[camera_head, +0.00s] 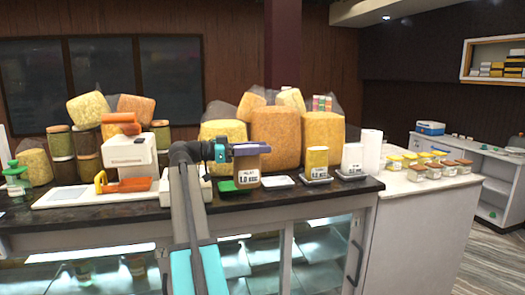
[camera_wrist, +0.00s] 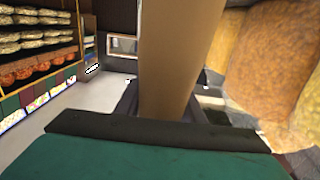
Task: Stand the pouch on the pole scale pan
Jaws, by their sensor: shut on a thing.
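A brown pouch (camera_head: 246,172) with a white label reading about 1.0 kg is upright in the head view. It also fills the upper middle of the wrist view (camera_wrist: 180,55). My gripper (camera_head: 238,150) is shut on the top of the pouch, reaching in from the left. The pouch's lower edge is just above or at a green flat pad (camera_head: 228,187) on the counter; I cannot tell if it touches. A white pan (camera_head: 279,181) lies to its right, empty. I cannot tell for sure which pan is the pole scale's; my arm hides part of the white equipment behind it.
A white machine (camera_head: 128,152) and an orange scoop-like item (camera_head: 128,185) are at left. Large bagged snacks (camera_head: 276,137) stand close behind. Small jars (camera_head: 430,163) sit on the right counter.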

